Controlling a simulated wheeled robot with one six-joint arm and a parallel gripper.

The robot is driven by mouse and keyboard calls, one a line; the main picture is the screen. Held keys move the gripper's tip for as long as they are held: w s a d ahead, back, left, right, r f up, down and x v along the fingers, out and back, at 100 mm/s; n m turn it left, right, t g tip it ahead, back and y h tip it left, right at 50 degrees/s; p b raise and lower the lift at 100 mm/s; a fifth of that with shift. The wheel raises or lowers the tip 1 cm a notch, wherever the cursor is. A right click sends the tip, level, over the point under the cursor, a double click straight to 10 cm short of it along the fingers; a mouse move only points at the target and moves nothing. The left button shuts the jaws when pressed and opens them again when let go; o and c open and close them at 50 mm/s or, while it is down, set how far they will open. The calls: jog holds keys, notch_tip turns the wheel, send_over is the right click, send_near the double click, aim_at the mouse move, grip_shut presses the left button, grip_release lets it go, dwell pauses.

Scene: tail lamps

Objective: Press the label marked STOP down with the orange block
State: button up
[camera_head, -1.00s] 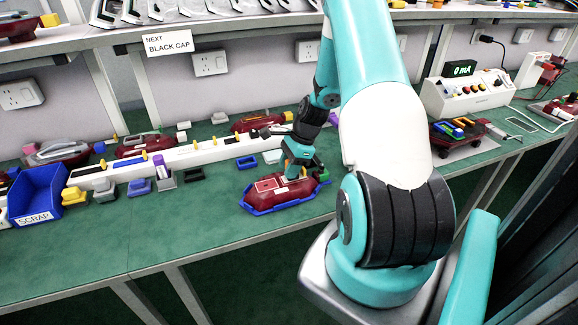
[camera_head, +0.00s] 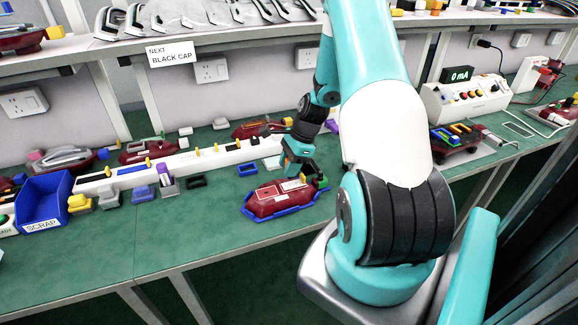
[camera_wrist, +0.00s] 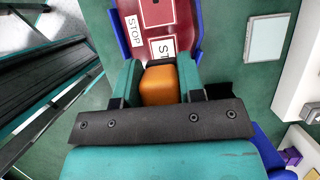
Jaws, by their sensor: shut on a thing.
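A dark red tail lamp (camera_head: 272,204) lies in a blue cradle (camera_head: 290,210) on the green bench. In the wrist view the lamp (camera_wrist: 183,14) carries a white label marked STOP (camera_wrist: 134,31) at its left. A second white label (camera_wrist: 162,47) shows the letters ST; the rest of it is hidden behind the orange block. My gripper (camera_wrist: 157,74) is shut on the orange block (camera_wrist: 160,86), which sits between the fingers. In the head view my gripper (camera_head: 303,176) is over the lamp's right end. Whether the block touches the label cannot be told.
A blue SCRAP bin (camera_head: 42,203) stands at the far left. A white rail (camera_head: 210,157) and small coloured blocks lie behind the cradle. A meter box (camera_head: 466,97) stands at the right. Green bench (camera_head: 170,235) is clear to the cradle's left.

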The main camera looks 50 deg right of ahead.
notch_tip(320, 180, up, 2)
jog(key=shift+r+p, duration=0.15)
jog(key=shift+p, duration=0.6)
jog(key=shift+f, duration=0.2)
jog(key=shift+f+b, duration=1.45)
jog(key=shift+f, duration=0.85)
jog(key=shift+a+f+b, duration=0.1)
jog(key=shift+f+b, duration=0.2)
jog(key=shift+f, duration=0.3)
jog(key=shift+r, duration=0.1)
notch_tip(320, 180, up, 6)
jog(key=p, duration=0.5)
jog(key=shift+w, duration=0.1)
